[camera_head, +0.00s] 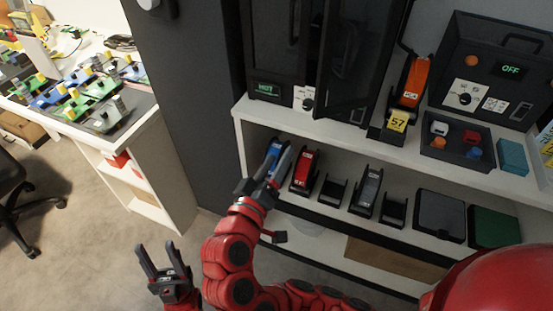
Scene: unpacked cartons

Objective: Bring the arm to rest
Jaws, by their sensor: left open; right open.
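My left gripper (157,250) is open and empty at the lower left, with its two fingers pointing up over the floor, apart from the furniture. My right gripper (264,177) is open in front of the left end of the shelf's lower level. A blue device (273,152) stands just behind its fingers and is partly hidden by them. I cannot tell whether the fingers touch it. My red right arm bends up from the bottom of the head view to this gripper.
A red device (304,168) and a grey device (369,188) stand in holders on the white shelf (460,178). An orange device (414,80) stands above, near black cabinets. A workbench (140,122) with several boards is at left, by a chair (15,190). Floor between is clear.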

